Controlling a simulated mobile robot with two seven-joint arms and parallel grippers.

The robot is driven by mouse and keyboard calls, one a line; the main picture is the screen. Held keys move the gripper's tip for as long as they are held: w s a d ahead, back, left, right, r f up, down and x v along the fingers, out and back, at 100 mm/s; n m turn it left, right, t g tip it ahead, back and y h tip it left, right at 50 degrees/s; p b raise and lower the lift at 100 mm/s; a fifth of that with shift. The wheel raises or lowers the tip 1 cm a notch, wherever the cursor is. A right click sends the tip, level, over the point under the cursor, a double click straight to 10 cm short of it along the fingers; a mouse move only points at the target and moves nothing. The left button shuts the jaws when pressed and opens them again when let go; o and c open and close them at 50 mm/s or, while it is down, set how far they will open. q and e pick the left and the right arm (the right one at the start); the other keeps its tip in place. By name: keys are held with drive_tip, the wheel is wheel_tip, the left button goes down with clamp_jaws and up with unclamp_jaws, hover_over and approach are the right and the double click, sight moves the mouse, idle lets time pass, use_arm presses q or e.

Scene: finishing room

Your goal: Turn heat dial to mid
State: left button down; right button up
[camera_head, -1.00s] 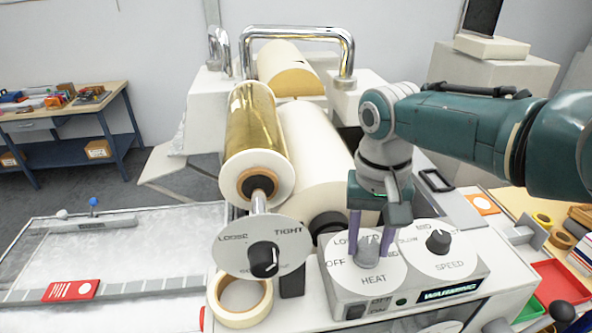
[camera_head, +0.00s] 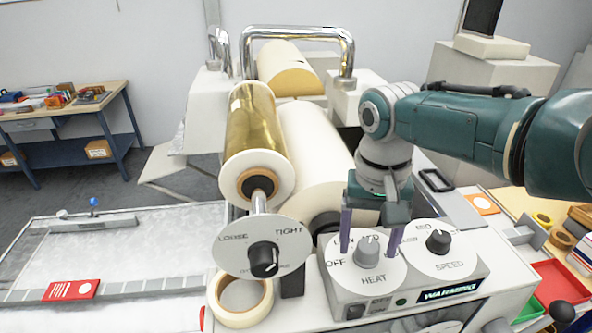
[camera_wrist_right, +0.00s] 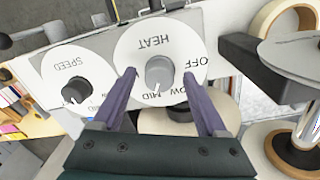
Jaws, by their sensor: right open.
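The heat dial is a grey knob (camera_head: 367,244) on a round white plate marked HEAT, on the front control box. In the right wrist view the knob (camera_wrist_right: 159,74) appears upside down, with a pale mark that seems to point toward MID. My right gripper (camera_head: 367,254) is open, pointing down, with one purple finger on each side of the knob. In the right wrist view the fingers (camera_wrist_right: 160,72) stand apart from the knob, with gaps on both sides. The arm and fingers hide part of the plate's lettering. My left gripper is not in view.
A speed knob (camera_head: 438,241) sits close right of the heat dial, above a lit WARMING display (camera_head: 449,291). A tension dial (camera_head: 264,259) stands to the left, before a gold foil roll (camera_head: 252,130). A tape roll (camera_head: 241,302) lies below it.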

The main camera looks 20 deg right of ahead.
sight(366, 245)
wheel_tip(366, 245, up, 10)
drive_tip(key=shift+a, duration=0.15)
idle(0.5)
drive_tip(key=shift+w, duration=0.1)
